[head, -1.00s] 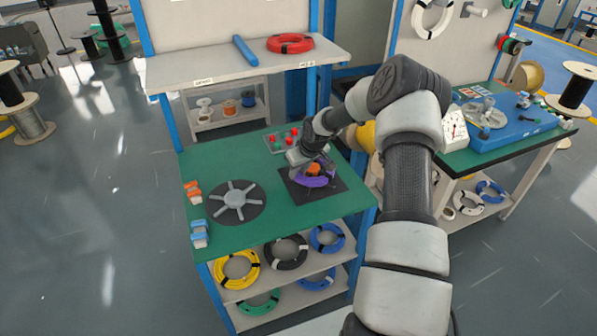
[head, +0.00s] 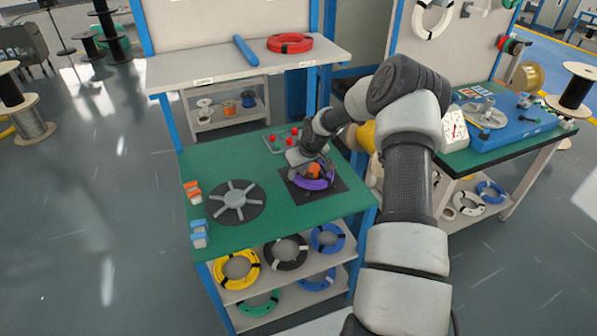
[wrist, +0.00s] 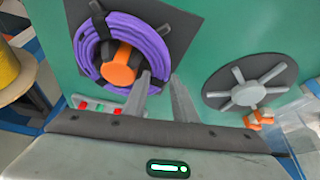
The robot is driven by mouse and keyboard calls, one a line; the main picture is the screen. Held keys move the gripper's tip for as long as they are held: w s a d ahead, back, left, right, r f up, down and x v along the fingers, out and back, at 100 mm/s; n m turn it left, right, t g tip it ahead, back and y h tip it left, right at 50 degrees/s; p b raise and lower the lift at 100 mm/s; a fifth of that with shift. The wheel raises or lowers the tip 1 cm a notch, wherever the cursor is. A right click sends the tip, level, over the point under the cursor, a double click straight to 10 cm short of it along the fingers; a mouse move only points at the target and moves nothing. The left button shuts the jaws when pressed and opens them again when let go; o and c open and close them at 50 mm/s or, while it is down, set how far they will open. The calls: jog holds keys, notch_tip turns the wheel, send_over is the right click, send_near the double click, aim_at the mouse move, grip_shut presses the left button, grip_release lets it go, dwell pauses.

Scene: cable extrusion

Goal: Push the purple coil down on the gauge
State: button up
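The purple coil (head: 316,184) lies around the gauge (head: 314,171), an orange and black post on a dark square mat (head: 336,191) on the green table. In the wrist view, the coil (wrist: 87,53) rings the gauge (wrist: 120,65), with dark ties on its band. Whether the coil lies fully flat is unclear. My gripper (wrist: 160,75) is at the coil's near edge, its two fingers apart with a gap between them. The left fingertip overlaps the coil's edge in view; contact cannot be told. In the head view, my gripper (head: 309,163) partly hides the coil's far side.
A grey spoked disc (head: 237,200) sits left of the mat. Orange clips (head: 193,190) and blue clips (head: 199,233) lie at the table's left edge. A tray with red knobs (head: 284,140) stands behind. The shelf (head: 240,70) above holds a red coil (head: 290,43).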

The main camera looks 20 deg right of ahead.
jog(key=shift+o, duration=1.3)
jog(key=shift+d, duration=0.45)
jog(key=shift+w+d+r+p, duration=0.15)
jog(key=shift+r+p, duration=0.3)
jog(key=shift+r, duration=0.25)
jog(key=shift+r+p, duration=0.45)
jog(key=shift+r, duration=0.5)
jog(key=shift+a+r+p, duration=0.25)
jog(key=shift+r+p, duration=0.35)
jog(key=shift+r, duration=0.55)
jog(key=shift+a+r+p, duration=0.2)
jog(key=shift+r+p, duration=0.4)
jog(key=shift+r, duration=0.55)
